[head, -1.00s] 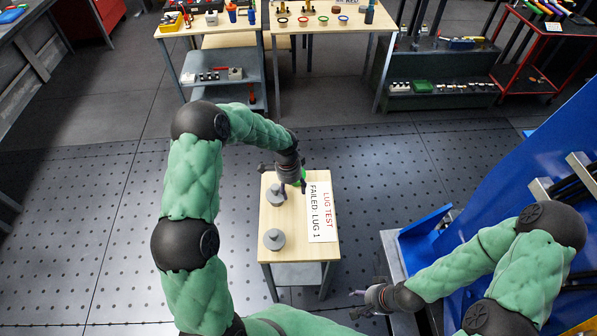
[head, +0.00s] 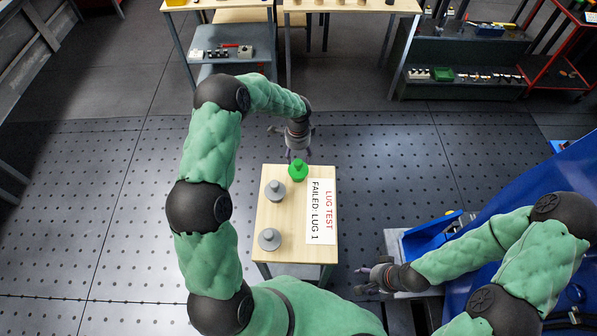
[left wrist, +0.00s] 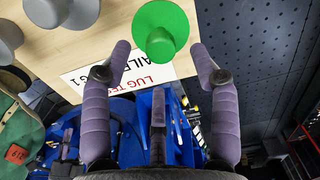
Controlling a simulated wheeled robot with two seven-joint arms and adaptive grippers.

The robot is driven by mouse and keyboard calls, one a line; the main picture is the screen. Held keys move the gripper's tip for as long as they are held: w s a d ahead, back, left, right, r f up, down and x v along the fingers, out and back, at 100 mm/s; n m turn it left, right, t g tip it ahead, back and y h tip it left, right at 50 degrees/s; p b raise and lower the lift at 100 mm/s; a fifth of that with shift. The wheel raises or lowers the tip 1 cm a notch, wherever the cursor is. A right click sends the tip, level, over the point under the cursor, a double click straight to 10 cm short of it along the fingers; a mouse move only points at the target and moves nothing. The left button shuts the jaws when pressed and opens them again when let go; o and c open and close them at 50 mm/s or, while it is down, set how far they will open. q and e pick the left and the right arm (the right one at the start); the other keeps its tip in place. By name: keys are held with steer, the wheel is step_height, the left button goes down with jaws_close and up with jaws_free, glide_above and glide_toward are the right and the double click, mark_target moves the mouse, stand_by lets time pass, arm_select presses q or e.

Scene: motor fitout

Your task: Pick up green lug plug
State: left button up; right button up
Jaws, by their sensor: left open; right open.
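The green lug plug (head: 298,170) stands at the far edge of the small wooden table (head: 285,251). It has a round flange and a narrower knob. My left gripper (head: 291,152) is open and empty, just beyond the plug at the table's far edge. In the left wrist view, the green lug plug (left wrist: 160,30) shows ahead of and between the open fingers of my left gripper (left wrist: 164,58). I cannot tell whether they touch it. My right gripper (head: 366,281) is open and empty, to the right of the table's near end.
Two grey plugs (head: 275,190) (head: 269,239) stand on the table's left side. A printed sign (head: 321,211) reading "LUG TEST FAILED: LUG 1" lies on its right. Blue machinery (head: 440,232) is at right. The floor left of my left arm is clear.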

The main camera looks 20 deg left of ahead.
mark_target(298, 162)
arm_select(q)
steer(key=shift+f+b, duration=0.35)
steer(key=shift+f, duration=2.4)
jaws_close()
